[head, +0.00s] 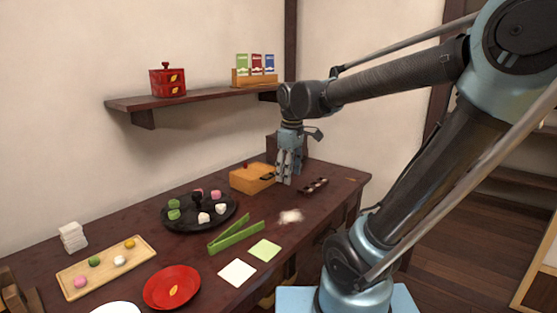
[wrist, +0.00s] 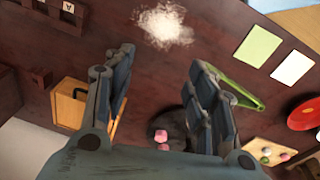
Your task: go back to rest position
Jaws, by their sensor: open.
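My gripper (head: 288,168) hangs fingers-down over the far right part of the dark wooden table (head: 318,230), beside a yellow-orange wooden box (head: 250,180). In the wrist view my gripper (wrist: 158,85) has its fingers spread apart, with nothing between them. In that view the box (wrist: 70,105) shows partly behind the left finger. My arm reaches in from the right in the head view.
A black round tray (head: 185,222) holds pink, white and green sweets. Green tongs (head: 236,236), a white powder patch (head: 290,216), a dark compartment tray (head: 313,186), a red plate (head: 172,287) and a wooden board (head: 75,281) lie around. A wall shelf (head: 200,93) is behind.

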